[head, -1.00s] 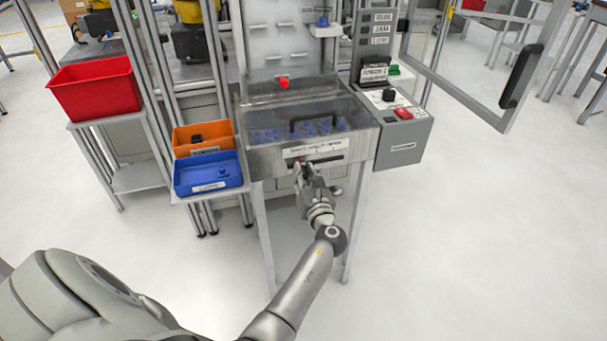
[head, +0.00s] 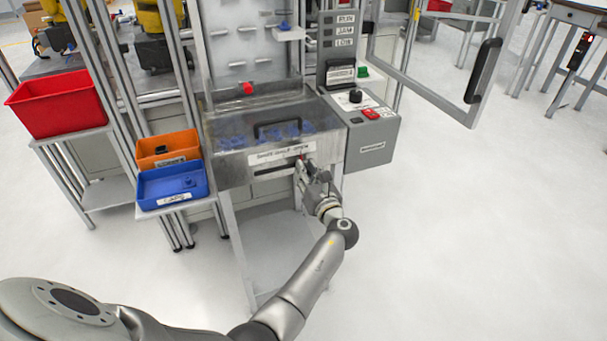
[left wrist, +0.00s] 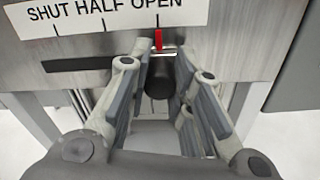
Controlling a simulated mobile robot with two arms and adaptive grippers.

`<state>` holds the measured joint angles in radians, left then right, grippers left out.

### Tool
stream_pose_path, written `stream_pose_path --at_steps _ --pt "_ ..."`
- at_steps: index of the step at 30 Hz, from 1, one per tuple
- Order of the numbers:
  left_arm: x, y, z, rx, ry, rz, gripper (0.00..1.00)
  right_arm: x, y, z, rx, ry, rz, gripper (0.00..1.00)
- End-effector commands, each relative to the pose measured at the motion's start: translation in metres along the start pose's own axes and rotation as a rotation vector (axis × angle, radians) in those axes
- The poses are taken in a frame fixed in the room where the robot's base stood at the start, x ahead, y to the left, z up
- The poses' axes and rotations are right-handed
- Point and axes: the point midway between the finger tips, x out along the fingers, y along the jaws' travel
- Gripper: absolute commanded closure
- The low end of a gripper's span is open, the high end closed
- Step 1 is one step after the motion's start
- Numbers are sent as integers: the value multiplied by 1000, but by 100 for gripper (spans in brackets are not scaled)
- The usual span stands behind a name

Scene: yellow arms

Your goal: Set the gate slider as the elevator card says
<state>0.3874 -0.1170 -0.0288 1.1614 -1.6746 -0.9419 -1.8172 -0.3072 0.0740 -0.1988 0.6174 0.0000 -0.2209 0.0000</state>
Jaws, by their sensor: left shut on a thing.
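The gate slider sits in a dark slot (head: 272,172) on the front of the metal hopper. In the left wrist view the label (left wrist: 100,14) reads SHUT HALF OPEN with tick marks below. The slider's red pointer (left wrist: 159,39) is at the slot's right end, under OPEN. My left gripper (head: 304,166) is at that end, its fingers shut around the dark slider knob (left wrist: 160,80). A white card (head: 341,75) stands on the grey control box; its print is too small to read surely. My right gripper is not in view.
The control box (head: 372,148) at right has a black knob and a red button. Blue (head: 172,187), orange (head: 167,146) and red (head: 55,103) bins stand at left. A framed clear door (head: 430,95) swings out at right. Floor in front is free.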

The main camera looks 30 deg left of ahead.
Motion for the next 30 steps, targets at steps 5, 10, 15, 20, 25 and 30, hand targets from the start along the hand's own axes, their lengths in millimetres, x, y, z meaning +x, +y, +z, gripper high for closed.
stream_pose_path --at_steps 5,10,15,20,25,30 --pt "4 0 10 -5 -18 -2 65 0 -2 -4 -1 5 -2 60" --pt "4 1 10 -5 -17 0 56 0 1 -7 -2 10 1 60" --pt "3 0 8 -4 -15 -1 56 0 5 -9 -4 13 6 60" --pt "2 1 11 -4 -13 -2 56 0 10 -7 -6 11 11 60" --pt "2 6 31 -8 -14 -1 56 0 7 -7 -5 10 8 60" --pt "2 15 62 -10 -13 0 56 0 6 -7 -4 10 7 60"
